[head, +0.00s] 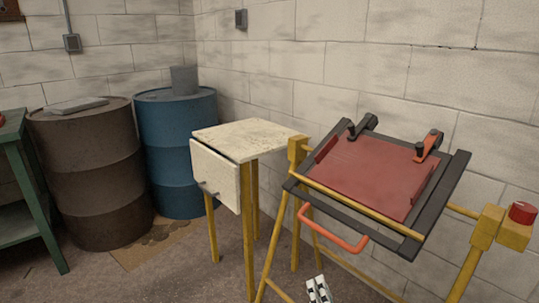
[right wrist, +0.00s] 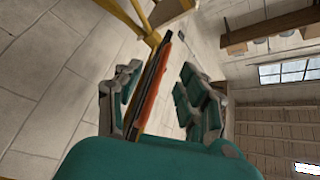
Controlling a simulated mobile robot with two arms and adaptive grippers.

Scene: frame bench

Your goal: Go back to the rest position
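A tilting frame with a dark red panel (head: 375,175) and black rails stands on yellow legs at the right. An orange handle (head: 333,232) hangs from its front edge. Only a small part of my right gripper (head: 318,290) shows at the bottom of the head view, below the handle and apart from it. In the right wrist view my right gripper (right wrist: 160,100) has its teal-padded fingers spread. An orange bar (right wrist: 152,90) with a dark edge appears between them in the picture, with gaps on both sides. My left gripper is out of view.
A small pale-topped table (head: 250,137) with yellow legs stands left of the frame. A brown barrel (head: 90,170) and a blue barrel (head: 180,150) stand by the wall. A green bench (head: 35,205) is at the far left. A red knob (head: 522,212) tops the right post.

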